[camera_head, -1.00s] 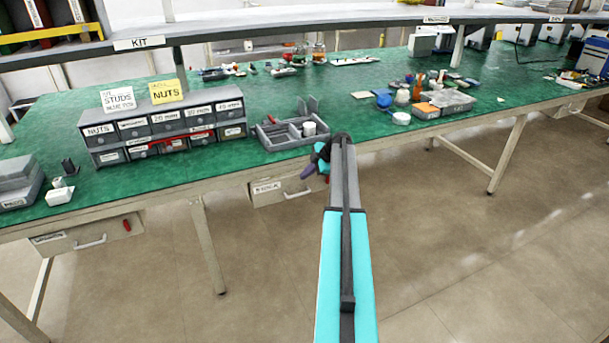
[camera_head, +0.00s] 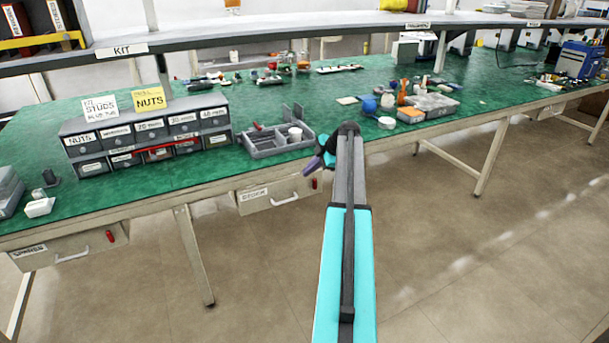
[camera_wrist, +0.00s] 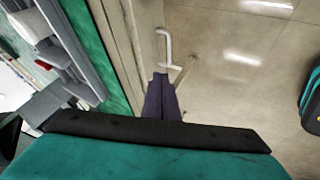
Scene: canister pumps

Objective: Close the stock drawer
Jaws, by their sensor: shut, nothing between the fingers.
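The stock drawer (camera_head: 262,202) hangs under the front edge of the green bench in the head view. It has a pale front, a label, a bar handle (camera_head: 285,200) and a red tag. No open interior shows; its front looks close to the bench edge, but I cannot tell whether a small gap is left. My gripper (camera_head: 309,169) is shut and empty, in front of the drawer's right end, partly hidden by my arm. In the wrist view the shut dark fingers (camera_wrist: 160,92) point toward the handle (camera_wrist: 168,48), which appears just beyond their tips. Contact with the drawer is unclear.
The spares drawer (camera_head: 62,249) hangs further left, beyond a bench leg (camera_head: 195,256). Above, the bench carries a small-parts cabinet (camera_head: 148,138) and an open grey tray (camera_head: 277,141) near the edge. The floor (camera_head: 480,270) in front is clear.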

